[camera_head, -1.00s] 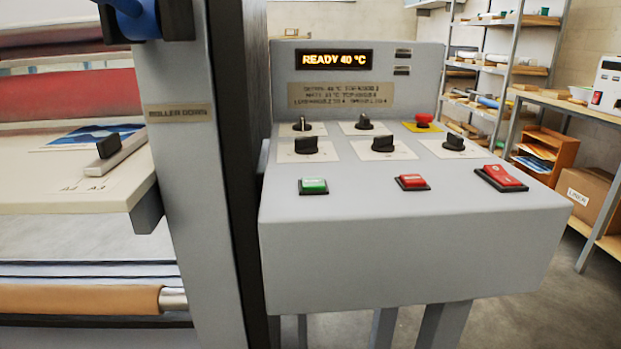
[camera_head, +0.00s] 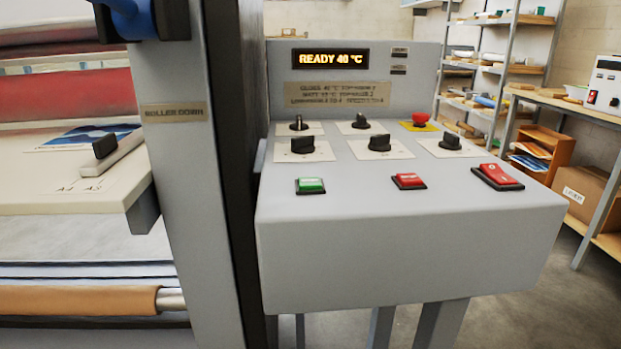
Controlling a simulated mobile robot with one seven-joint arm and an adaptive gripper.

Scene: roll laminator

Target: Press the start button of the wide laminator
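The wide laminator's grey control console (camera_head: 400,245) fills the middle of the head view. A green button (camera_head: 310,186) sits at the left of its front row. A red button (camera_head: 408,181) is in the middle of that row, and a larger red rocker switch (camera_head: 497,176) is at the right. A red mushroom button (camera_head: 420,118) on a yellow plate stands further back. The display (camera_head: 331,59) reads "READY 40 °C". My gripper is not in view.
Several black knobs (camera_head: 303,144) stand behind the buttons. The laminator's grey upright (camera_head: 180,170), labelled "ROLLER DOWN", and its feed table (camera_head: 60,195) are at left. Shelves (camera_head: 500,70) and a bench (camera_head: 565,103) stand at the right. Space above the console's front row is clear.

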